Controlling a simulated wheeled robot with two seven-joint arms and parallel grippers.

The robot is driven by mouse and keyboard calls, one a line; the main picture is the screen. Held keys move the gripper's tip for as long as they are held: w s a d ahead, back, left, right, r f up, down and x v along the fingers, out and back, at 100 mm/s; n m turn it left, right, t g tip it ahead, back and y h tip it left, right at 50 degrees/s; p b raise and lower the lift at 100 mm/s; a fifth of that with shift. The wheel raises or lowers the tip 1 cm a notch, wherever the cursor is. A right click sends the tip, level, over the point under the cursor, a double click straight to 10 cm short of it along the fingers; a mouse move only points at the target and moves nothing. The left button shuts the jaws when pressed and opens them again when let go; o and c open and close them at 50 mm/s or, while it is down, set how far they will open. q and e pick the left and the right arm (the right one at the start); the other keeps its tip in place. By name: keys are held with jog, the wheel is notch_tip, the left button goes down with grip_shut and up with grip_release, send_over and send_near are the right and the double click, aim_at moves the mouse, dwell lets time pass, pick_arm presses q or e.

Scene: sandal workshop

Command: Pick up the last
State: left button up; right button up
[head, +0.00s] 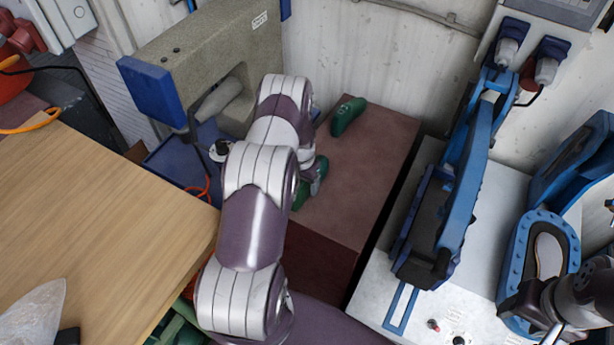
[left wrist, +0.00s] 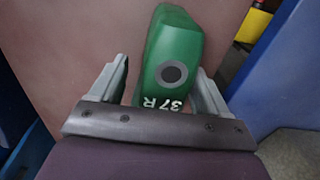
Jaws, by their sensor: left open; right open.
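A green shoe last marked "37 R" (left wrist: 172,62) lies on the brown surface in the left wrist view. My left gripper (left wrist: 160,68) is open, with one finger on each side of the last's marked end; I cannot tell whether they touch it. In the head view a green last (head: 301,194) shows partly beside my left arm, which hides much of it and most of the gripper. A second green last (head: 347,116) lies farther back on the brown bench top (head: 375,150). My right gripper (head: 548,332) is at the lower right, open and apart from the lasts.
A grey machine with a blue end (head: 150,90) stands left of the bench, above a blue tray (head: 172,165). A wooden table (head: 100,220) fills the left. A tall blue clamp machine (head: 455,190) and a blue-framed pad with an insole (head: 550,255) stand at right.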

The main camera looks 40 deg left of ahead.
pick_arm(q)
jog(key=shift+f, duration=0.1)
jog(key=shift+w, duration=0.1)
jog(key=c, duration=1.1)
jog(key=shift+o, duration=0.2)
